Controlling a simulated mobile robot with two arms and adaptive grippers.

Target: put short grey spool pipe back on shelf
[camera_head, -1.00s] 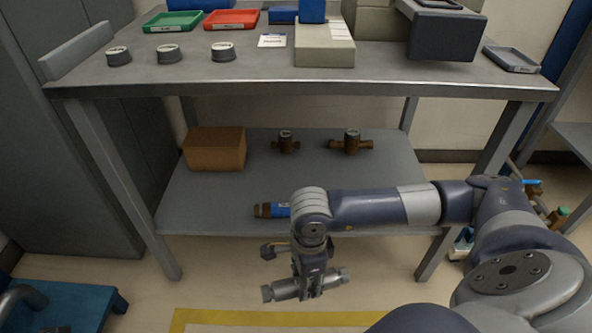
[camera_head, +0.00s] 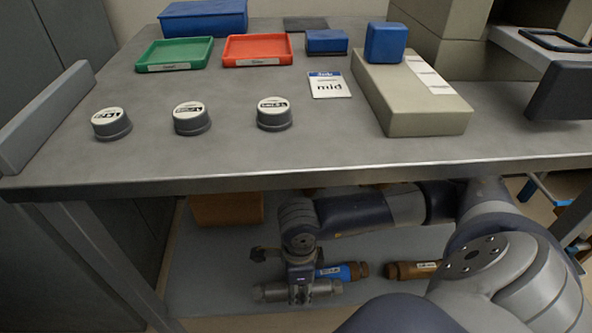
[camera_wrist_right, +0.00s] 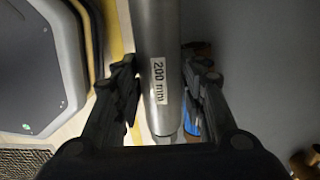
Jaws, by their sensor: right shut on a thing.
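The short grey spool pipe (camera_head: 269,292) lies crosswise in my right gripper (camera_head: 300,284), which is shut around its middle. In the right wrist view the metal pipe (camera_wrist_right: 158,35) runs between the two fingers of the gripper (camera_wrist_right: 163,82), and its label reads "200 mm". In the head view the pipe appears near the front of the lower shelf (camera_head: 200,265), below the tabletop. I cannot tell whether it touches the shelf. My left gripper is not in view.
A blue-banded pipe (camera_head: 345,271) and a brown pipe (camera_head: 412,269) lie on the lower shelf just right of the gripper. A brown box (camera_head: 228,209) stands at its back left. The tabletop (camera_head: 230,150) overhangs the shelf and carries meters, trays and boxes.

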